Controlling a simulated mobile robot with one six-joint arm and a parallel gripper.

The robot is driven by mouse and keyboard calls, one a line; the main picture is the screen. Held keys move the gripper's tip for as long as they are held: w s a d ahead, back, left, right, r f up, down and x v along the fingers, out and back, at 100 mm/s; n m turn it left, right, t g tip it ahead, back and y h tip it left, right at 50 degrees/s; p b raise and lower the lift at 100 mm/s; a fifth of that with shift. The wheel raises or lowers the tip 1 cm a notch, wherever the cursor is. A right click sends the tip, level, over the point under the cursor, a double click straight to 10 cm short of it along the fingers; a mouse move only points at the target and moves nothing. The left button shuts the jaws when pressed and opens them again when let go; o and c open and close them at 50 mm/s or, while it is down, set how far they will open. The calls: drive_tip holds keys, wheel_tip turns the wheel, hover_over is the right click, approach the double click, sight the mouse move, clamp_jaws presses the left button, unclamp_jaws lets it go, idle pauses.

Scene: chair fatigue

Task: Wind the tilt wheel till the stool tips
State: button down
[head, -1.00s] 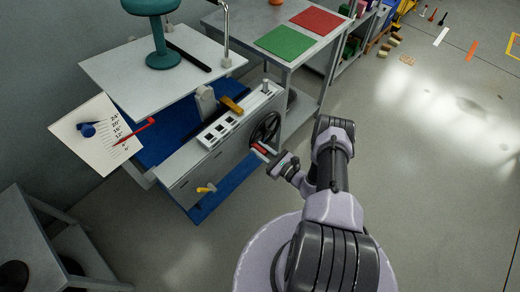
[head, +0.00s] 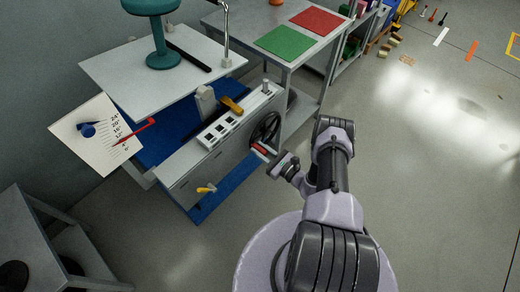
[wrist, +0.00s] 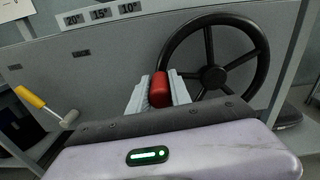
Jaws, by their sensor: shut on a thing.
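The black tilt wheel (wrist: 212,75) with its spokes is on the front of the grey machine, and it also shows in the head view (head: 266,128). Its red handle (wrist: 160,90) sits between the two pale fingers of my gripper (wrist: 158,92), at the wheel's left side. My gripper is shut on this handle. In the head view my gripper (head: 268,153) is at the wheel's lower edge. The teal stool (head: 162,45) stands upright on the pale tilt plate (head: 120,75). A scale board (head: 95,140) with a red pointer (head: 136,132) is at the plate's left.
A yellow-handled crank (head: 206,188) sticks out of the machine's front, left of the wheel; it also shows in the wrist view (wrist: 42,104). A table (head: 250,20) with green and red mats stands behind. Floor on the right is mostly clear.

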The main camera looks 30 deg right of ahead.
idle(0.4)
drive_tip(key=shift+w+d+r+m, duration=0.1)
drive_tip(key=shift+d+r+m, duration=0.05)
drive_tip(key=shift+r+m, duration=0.4)
drive_tip(key=shift+d+r+m, duration=0.15)
drive_tip(key=shift+r+m, duration=0.2)
drive_tip(key=shift+m, duration=0.4)
drive_tip(key=c, duration=1.2)
unclamp_jaws()
drive_tip(key=p+v, duration=0.3)
drive_tip(key=v, duration=1.4)
drive_tip(key=shift+s, duration=0.2)
drive_tip(key=shift+d+r, duration=0.1)
drive_tip(key=shift+r, duration=0.05)
